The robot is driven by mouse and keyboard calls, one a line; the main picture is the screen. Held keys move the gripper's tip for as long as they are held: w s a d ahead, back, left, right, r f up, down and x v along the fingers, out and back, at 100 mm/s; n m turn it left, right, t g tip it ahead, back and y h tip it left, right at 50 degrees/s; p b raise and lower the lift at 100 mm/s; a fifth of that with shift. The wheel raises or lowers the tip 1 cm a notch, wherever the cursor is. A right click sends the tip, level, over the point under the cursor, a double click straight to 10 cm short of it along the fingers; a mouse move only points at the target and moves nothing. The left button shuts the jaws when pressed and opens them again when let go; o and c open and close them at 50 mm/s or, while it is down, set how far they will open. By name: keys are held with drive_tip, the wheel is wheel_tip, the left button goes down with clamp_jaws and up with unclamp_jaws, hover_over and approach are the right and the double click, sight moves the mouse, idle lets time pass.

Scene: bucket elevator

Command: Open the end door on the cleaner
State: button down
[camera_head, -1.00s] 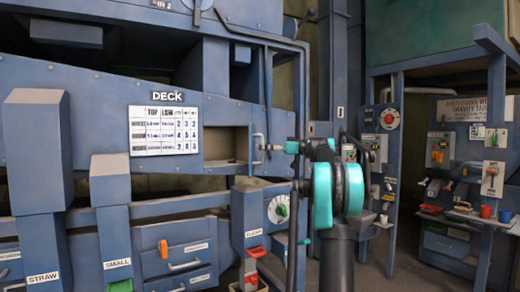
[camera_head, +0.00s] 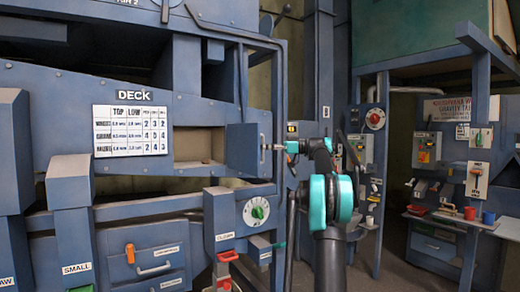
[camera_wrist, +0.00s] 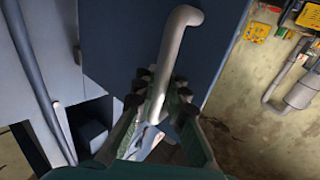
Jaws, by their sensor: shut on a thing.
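The blue end door (camera_head: 242,150) stands swung out at the right side of a rectangular opening (camera_head: 198,145) in the cleaner, below the DECK sign. Its grey bar handle (camera_wrist: 172,65) is on the door face, which fills the upper middle of the wrist view (camera_wrist: 120,45). My gripper (camera_head: 273,147) is at the door's outer edge in the head view. In the wrist view my gripper (camera_wrist: 158,100) has its dark fingers closed around the lower part of the handle. The handle's far end is partly hidden by the fingers.
A dial with a green knob (camera_head: 257,211) is on the cleaner below the door. A blue post (camera_head: 280,100) rises just behind the door. A workbench with red and blue cups (camera_head: 488,218) stands at the right. Open floor (camera_head: 395,258) lies between.

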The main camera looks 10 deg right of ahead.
drive_tip(key=shift+d+f+g, duration=0.1)
drive_tip(key=shift+d+g, duration=0.2)
drive_tip(key=shift+d, duration=0.15)
drive_tip(key=c, duration=1.7)
unclamp_jaws()
drive_tip(key=shift+d, duration=0.2)
drive_tip(key=shift+o, duration=0.7)
drive_tip(key=shift+a, duration=0.15)
drive_tip(key=v, duration=1.2)
